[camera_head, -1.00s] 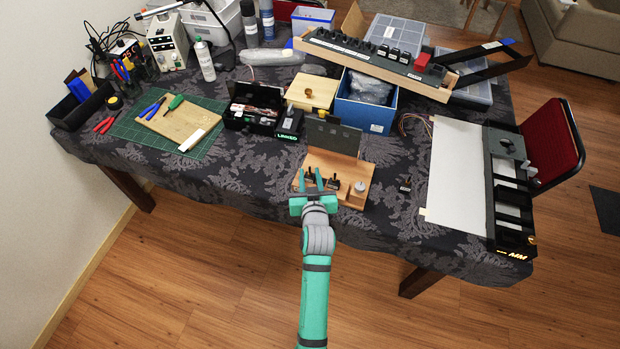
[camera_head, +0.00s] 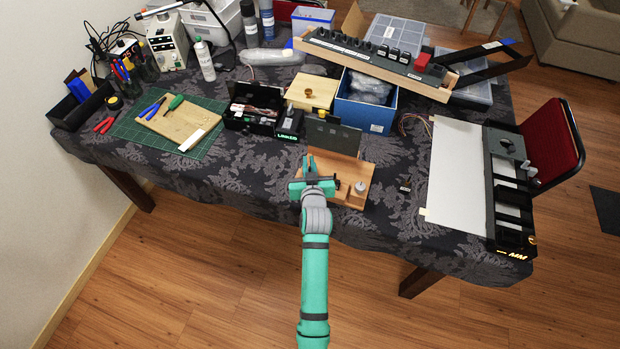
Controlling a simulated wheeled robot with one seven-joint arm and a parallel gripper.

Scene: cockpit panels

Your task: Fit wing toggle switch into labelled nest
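My gripper (camera_head: 313,178) is low over the left part of a small wooden board (camera_head: 354,171) at the table's front edge. It hides much of that part, including small dark switch-like parts there. I cannot tell whether its fingers are around one of them. A round grey knob (camera_head: 360,188) stands on the board's right side, and a dark upright plate (camera_head: 333,135) stands at its back. Which part is the wing toggle switch is too small to tell. A black box with a lit "LINKED" label (camera_head: 287,136) sits behind left; a black panel (camera_head: 507,195) with a lit "MM" mark stands at right.
A tiny dark piece (camera_head: 405,185) lies on the cloth right of the board. A blue box (camera_head: 366,113) and a small wooden box (camera_head: 312,91) stand behind. A white sheet (camera_head: 452,170) lies left of the black panel. Cloth in front of the green mat (camera_head: 165,130) is clear.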

